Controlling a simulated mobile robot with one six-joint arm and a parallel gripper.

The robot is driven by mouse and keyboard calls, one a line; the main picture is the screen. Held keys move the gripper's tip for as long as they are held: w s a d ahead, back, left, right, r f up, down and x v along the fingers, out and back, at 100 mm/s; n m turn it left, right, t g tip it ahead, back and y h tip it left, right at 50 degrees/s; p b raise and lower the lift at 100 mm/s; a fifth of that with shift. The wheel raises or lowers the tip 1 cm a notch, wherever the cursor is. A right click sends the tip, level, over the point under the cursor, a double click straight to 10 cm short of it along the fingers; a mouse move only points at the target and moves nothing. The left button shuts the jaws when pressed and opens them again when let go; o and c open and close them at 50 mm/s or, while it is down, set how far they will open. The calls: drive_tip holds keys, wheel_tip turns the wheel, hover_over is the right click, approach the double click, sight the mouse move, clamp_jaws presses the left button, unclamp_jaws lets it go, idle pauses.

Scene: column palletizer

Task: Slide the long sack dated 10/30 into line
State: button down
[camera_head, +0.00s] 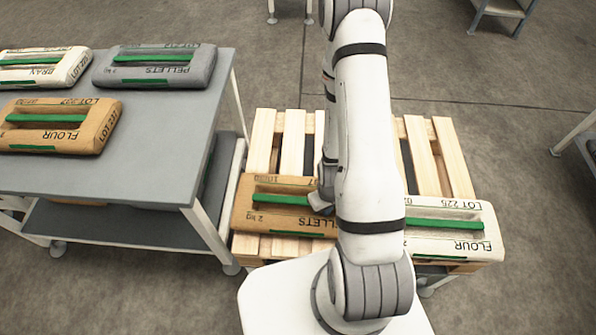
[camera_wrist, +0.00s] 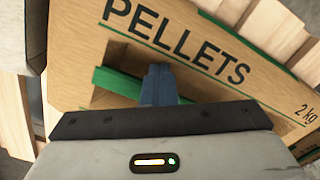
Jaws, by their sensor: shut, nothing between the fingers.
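A long brown sack marked PELLETS (camera_head: 244,214) lies on the pallet, left of my arm; its date is too small to read surely. Its printed face and green strip fill much of the wrist view (camera_wrist: 245,30). My gripper (camera_head: 318,207) is shut and empty at the right part of the brown sack. My arm hides the sack's right end. A white FLOUR sack, LOT 225 (camera_head: 484,222), lies right of my arm on the same pallet.
The wooden pallet (camera_head: 292,140) has bare slats behind the sacks. A grey table (camera_head: 165,130) at left holds a brown FLOUR sack (camera_head: 92,128), a grey PELLETS sack (camera_head: 200,68) and a white BRAN sack (camera_head: 66,68).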

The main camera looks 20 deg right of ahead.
sight(325, 220)
drive_tip(key=shift+s+a, duration=0.15)
drive_tip(key=shift+s, duration=0.35)
drive_tip(key=shift+w+a, duration=0.45)
drive_tip(key=shift+a, duration=0.4)
drive_tip(key=shift+w+a, duration=0.4)
drive_tip(key=shift+a, duration=0.4)
drive_tip(key=shift+w+a, duration=0.7)
drive_tip(key=shift+a, duration=0.9)
drive_tip(key=shift+w+a, duration=0.75)
drive_tip(key=shift+a, duration=0.85)
drive_tip(key=shift+w+a, duration=0.7)
drive_tip(key=shift+a, duration=0.9)
drive_tip(key=shift+s, duration=0.15)
drive_tip(key=shift+s+a+b, duration=0.3)
drive_tip(key=shift+s, duration=0.5)
drive_tip(key=shift+s+a+b, duration=0.3)
drive_tip(key=shift+s, duration=0.5)
drive_tip(key=shift+s+d+b, duration=0.25)
drive_tip(key=shift+s+d, duration=0.05)
drive_tip(key=shift+d, duration=2.05)
drive_tip(key=shift+s+d+b, duration=0.3)
drive_tip(key=shift+s+d, duration=0.05)
drive_tip(key=shift+d, duration=1.95)
drive_tip(key=shift+s+d+b, duration=0.25)
drive_tip(key=shift+s+d, duration=0.05)
drive_tip(key=shift+d, duration=2.05)
drive_tip(key=shift+s+a+r+p, duration=0.1)
drive_tip(key=shift+p, duration=0.3)
